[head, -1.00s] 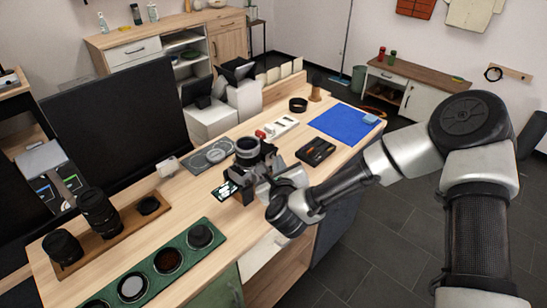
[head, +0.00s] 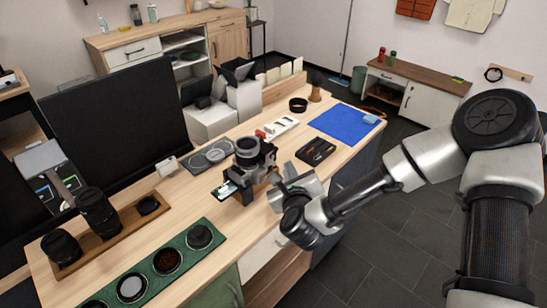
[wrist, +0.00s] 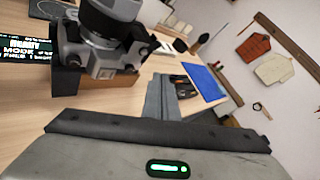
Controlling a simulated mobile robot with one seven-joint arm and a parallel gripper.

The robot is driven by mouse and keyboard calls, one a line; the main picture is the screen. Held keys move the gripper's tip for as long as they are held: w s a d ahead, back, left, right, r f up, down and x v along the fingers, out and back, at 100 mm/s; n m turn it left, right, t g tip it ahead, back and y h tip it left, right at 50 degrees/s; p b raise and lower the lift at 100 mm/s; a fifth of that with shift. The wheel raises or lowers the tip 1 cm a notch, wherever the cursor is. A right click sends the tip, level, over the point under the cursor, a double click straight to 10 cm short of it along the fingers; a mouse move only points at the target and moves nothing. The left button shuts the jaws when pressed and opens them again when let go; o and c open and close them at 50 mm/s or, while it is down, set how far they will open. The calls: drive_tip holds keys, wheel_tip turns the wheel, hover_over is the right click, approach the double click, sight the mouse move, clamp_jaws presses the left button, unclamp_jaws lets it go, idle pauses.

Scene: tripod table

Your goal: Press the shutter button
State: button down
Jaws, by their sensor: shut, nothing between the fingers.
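The grey and black camera (head: 250,162) stands on the wooden bench with its lens upward, on a brown block that shows in the wrist view. In the wrist view, the camera (wrist: 75,47) fills the upper left. I cannot clearly make out its shutter button. A small lit screen (head: 224,190) lies beside it; in the wrist view the screen (wrist: 25,50) shows white and green text, including "MODE". My gripper (head: 275,180) is just right of the camera, its fingers shut and empty. In the wrist view the fingertips (wrist: 160,80) appear apart from the camera.
A green tray (head: 205,259) of round filters and a wooden tray (head: 122,222) with lenses lie to the left. A black tool case (head: 315,151) and a blue mat (head: 345,123) lie on the right. A large black monitor (head: 110,125) stands behind.

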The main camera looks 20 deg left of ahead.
sight(273, 156)
drive_tip(key=shift+s+d, duration=0.25)
drive_tip(key=shift+d, duration=0.3)
drive_tip(key=shift+s+d, duration=0.2)
drive_tip(key=shift+d, duration=0.3)
drive_tip(key=shift+f, duration=0.1)
idle(1.7)
drive_tip(key=d+n+t+b, duration=0.1)
drive_tip(key=b, duration=0.4)
drive_tip(key=s+d+n+t+b, duration=0.1)
drive_tip(key=b, duration=0.4)
drive_tip(key=d+n+t+y+b, duration=0.1)
drive_tip(key=t+b, duration=0.1)
drive_tip(key=b, duration=0.3)
drive_tip(key=shift+s+d+f+n, duration=0.2)
drive_tip(key=shift+s+d+n, duration=0.1)
drive_tip(key=shift+n, duration=0.1)
drive_tip(key=shift+a, duration=0.1)
drive_tip(key=w+a, duration=0.3)
drive_tip(key=a, duration=0.5)
drive_tip(key=shift+w+b, duration=0.2)
drive_tip(key=shift+b, duration=0.2)
drive_tip(key=shift+a, duration=0.15)
idle(0.8)
